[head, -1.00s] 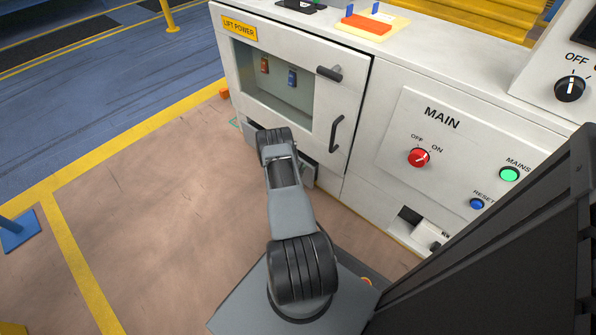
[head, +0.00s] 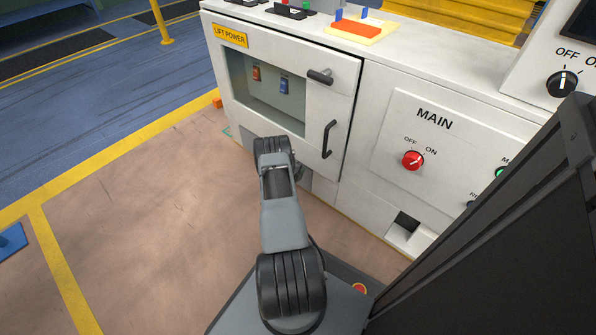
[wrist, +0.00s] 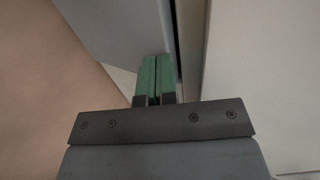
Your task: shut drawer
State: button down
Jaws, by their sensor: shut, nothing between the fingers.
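The grey drawer front (head: 305,181) is low on the white cabinet, below the LIFT POWER door. In the head view my arm covers most of it, so how far it stands out is hard to tell. In the wrist view a grey panel (wrist: 120,30), likely the drawer front, fills the upper middle, with a narrow dark gap between it and the pale surface on the right. My gripper (wrist: 157,76) is shut and empty, its green fingertips at the panel's lower edge. Whether they touch it is unclear. The fingertips are hidden in the head view.
The LIFT POWER door (head: 268,85) with its window and black handles is above. The MAIN panel (head: 420,140) with a red knob is to the right, above a small dark opening (head: 406,223). Brown floor (head: 140,220) to the left is clear.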

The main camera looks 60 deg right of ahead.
jog(key=a+f+p+v, duration=0.1)
jog(key=p+v, duration=0.4)
jog(key=v, duration=0.8)
jog(key=shift+w+f, duration=0.2)
jog(key=shift+f, duration=0.1)
jog(key=shift+r, duration=0.1)
jog(key=w+a+r+m+y+p, duration=0.15)
jog(key=a+r+m+p, duration=0.35)
jog(key=r, duration=0.9)
jog(key=w+a+r+m+p, duration=0.25)
jog(key=r+m+p, duration=0.35)
jog(key=r, duration=0.8)
jog(key=w+a+r+m+y+p, duration=0.1)
jog(key=a+r+m+p, duration=0.4)
jog(key=r, duration=0.9)
jog(key=s+a+r+m+t+y+p, duration=0.1)
jog(key=s+a+r+m+y+p, duration=0.2)
jog(key=a+r, duration=0.6)
jog(key=s+a+r+m+t+y+p, duration=0.2)
jog(key=a+r+m+p, duration=0.6)
jog(key=r, duration=0.5)
jog(key=s+a+r+m+t+y+p, duration=0.2)
jog(key=s+a+r+m+y+p, duration=0.2)
jog(key=a+r, duration=0.5)
notch_tip(320, 180, up, 2)
jog(key=s+m+p, duration=0.2)
jog(key=m, duration=0.1)
jog(key=shift+s+a, duration=0.35)
